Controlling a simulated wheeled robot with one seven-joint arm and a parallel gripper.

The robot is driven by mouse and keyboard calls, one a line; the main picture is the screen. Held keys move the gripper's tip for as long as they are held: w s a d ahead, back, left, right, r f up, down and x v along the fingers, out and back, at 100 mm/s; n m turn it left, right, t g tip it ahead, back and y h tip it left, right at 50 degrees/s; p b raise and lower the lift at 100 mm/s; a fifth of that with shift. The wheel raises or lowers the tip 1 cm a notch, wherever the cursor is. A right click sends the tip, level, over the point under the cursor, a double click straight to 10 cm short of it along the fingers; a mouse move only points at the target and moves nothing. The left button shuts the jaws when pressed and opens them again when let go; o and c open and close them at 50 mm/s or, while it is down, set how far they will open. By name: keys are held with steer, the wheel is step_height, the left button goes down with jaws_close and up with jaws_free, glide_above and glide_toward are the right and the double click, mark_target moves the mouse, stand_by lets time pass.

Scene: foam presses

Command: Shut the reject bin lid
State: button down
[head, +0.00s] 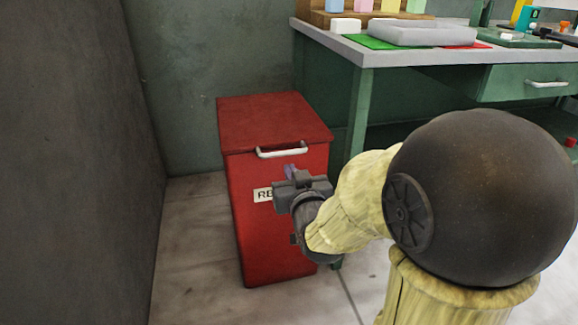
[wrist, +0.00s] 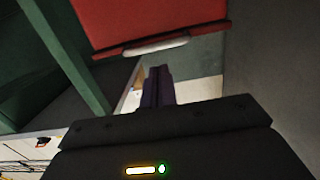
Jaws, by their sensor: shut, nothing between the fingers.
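The reject bin (head: 275,225) is a red upright box on the floor, left of the workbench. Its red lid (head: 270,118) lies flat across the top, with no clear gap in the head view. A pale bar handle (head: 282,152) is on the lid's front edge; this handle also shows in the wrist view (wrist: 155,45). My gripper (head: 289,170) is in front of the bin, just below the handle, and partly covers the bin's white label (head: 263,195). In the wrist view my gripper's fingers (wrist: 158,72) are together and empty, apart from the handle.
A green workbench (head: 362,110) with a grey top stands right of the bin, carrying a grey case (head: 410,33) and coloured blocks. A dark wall (head: 75,150) is on the left and a green wall (head: 190,70) behind. Floor (head: 195,260) is clear left of the bin.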

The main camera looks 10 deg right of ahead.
steer(key=shift+s+f+b, duration=0.45)
steer(key=shift+s+b, duration=0.25)
steer(key=shift+b, duration=0.65)
steer(key=shift+r+p, duration=0.15)
steer(key=shift+p, duration=0.2)
steer(key=s+d+r+g+p, duration=0.1)
steer(key=s+r+g+p, duration=0.2)
steer(key=s+g+p, duration=0.75)
steer(key=s+r+g+p, duration=0.3)
steer(key=s+g+p, duration=0.15)
steer(key=p, duration=1.05)
step_height(320, 180, up, 36)
steer(key=p, duration=3.6)
steer(key=shift+d, duration=0.2)
steer(key=shift+w, duration=0.1)
